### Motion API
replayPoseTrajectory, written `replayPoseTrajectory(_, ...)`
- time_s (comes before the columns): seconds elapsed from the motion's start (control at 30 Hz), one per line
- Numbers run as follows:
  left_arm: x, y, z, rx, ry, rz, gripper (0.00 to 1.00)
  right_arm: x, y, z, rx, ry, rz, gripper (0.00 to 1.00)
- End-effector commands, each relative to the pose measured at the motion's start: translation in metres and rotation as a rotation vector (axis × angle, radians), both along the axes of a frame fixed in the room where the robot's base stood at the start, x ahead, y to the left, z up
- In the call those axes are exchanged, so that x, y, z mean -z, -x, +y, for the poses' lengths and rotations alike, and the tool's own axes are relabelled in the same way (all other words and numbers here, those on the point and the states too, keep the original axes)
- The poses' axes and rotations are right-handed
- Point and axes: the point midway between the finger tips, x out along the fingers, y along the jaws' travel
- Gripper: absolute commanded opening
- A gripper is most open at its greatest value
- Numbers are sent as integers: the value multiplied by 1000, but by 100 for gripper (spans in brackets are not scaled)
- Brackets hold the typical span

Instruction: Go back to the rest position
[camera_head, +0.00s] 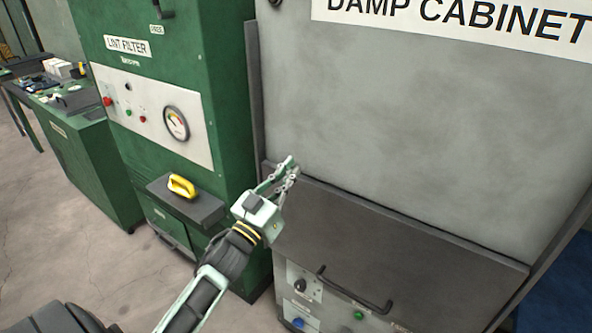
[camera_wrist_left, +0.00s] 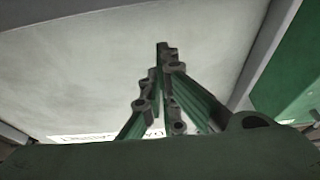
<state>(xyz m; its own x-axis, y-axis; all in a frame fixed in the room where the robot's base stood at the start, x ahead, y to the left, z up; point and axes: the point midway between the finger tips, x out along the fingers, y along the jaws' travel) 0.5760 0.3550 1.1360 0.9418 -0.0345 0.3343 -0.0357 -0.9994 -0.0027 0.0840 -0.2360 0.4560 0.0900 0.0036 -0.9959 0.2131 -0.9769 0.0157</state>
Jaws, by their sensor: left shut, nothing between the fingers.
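My left gripper (camera_head: 292,163) reaches up from the lower left in the head view. Its fingers are together, with nothing between them. It is in front of the lower left part of the grey damp cabinet (camera_head: 420,110). I cannot tell whether the fingertips touch the cabinet. In the left wrist view the closed fingers (camera_wrist_left: 162,48) point at a pale grey surface. My right gripper is not in view.
A dark shelf-like panel (camera_head: 390,225) with a handle (camera_head: 350,292) juts below the damp cabinet's door. The green lint filter cabinet (camera_head: 215,60) stands at left, with a yellow-handled object (camera_head: 181,186) on its ledge (camera_head: 205,208). Open floor (camera_head: 45,240) lies at lower left.

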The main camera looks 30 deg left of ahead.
Motion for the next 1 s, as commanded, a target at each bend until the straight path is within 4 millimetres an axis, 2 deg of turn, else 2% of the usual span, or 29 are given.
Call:
replayPoseTrajectory(0.03,8,11,1,0,-1,-1,0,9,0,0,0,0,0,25)
replayPoseTrajectory(0.3,20,53,2,1,-1,-4,0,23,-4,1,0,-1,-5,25)
replayPoseTrajectory(0.5,21,64,2,1,-1,-6,0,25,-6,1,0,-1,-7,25)
replayPoseTrajectory(0.67,21,65,3,0,-1,-5,0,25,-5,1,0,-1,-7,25)
replayPoseTrajectory(0.73,29,63,4,-5,3,9,0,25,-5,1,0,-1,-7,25)
replayPoseTrajectory(0.77,35,62,5,-9,4,22,0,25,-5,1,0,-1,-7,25)
replayPoseTrajectory(0.87,77,55,11,-36,16,102,0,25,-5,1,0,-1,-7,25)
replayPoseTrajectory(0.97,144,50,17,-70,32,232,0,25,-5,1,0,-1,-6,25)
replayPoseTrajectory(1.0,175,50,18,-84,35,294,0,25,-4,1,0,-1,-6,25)
